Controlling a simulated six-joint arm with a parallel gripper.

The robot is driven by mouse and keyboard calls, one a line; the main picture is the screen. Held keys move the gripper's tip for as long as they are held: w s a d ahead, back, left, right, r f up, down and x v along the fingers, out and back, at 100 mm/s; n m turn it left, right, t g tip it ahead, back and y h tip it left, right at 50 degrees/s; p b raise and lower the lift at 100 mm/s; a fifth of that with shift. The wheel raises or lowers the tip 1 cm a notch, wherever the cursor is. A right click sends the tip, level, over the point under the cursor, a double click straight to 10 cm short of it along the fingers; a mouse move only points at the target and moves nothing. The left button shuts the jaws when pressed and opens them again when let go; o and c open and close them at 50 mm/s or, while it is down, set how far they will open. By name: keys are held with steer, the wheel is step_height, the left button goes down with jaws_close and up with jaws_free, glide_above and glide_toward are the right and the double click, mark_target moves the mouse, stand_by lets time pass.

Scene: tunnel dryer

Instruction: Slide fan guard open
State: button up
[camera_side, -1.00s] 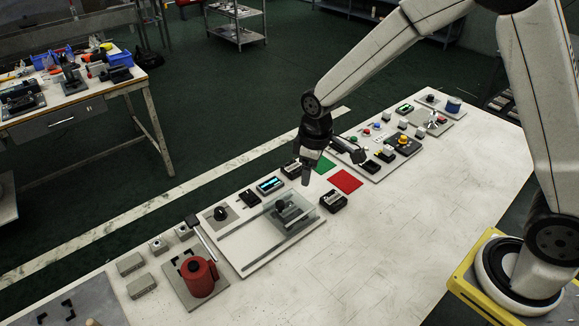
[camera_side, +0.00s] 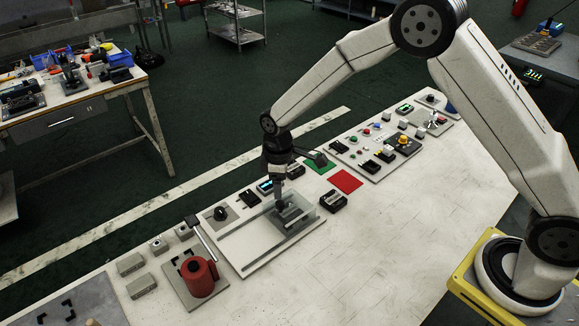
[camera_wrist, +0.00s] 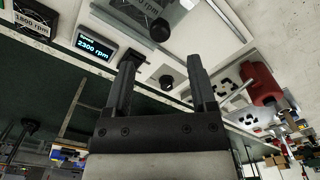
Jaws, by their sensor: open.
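The fan guard (camera_side: 302,221) is a clear panel over the right part of a pale base plate (camera_side: 243,254), with a dark part under or on it. In the wrist view, the guard (camera_wrist: 184,20) is at the top, with a dark round knob (camera_wrist: 160,30) at its edge. My gripper (camera_side: 281,203) points down at the guard's back part in the side view. In the wrist view my gripper (camera_wrist: 162,65) has its two fingers apart with nothing between them. Whether it touches the guard cannot be told.
A display (camera_wrist: 96,47) reading 2300 rpm and a black dial (camera_side: 220,213) sit beside the guard. Black boxes (camera_side: 333,201) and green and red mats (camera_side: 345,181) are to the right. The bench front is clear.

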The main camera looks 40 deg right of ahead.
mark_target(280, 203)
steer(key=shift+f, duration=3.25)
jaws_close()
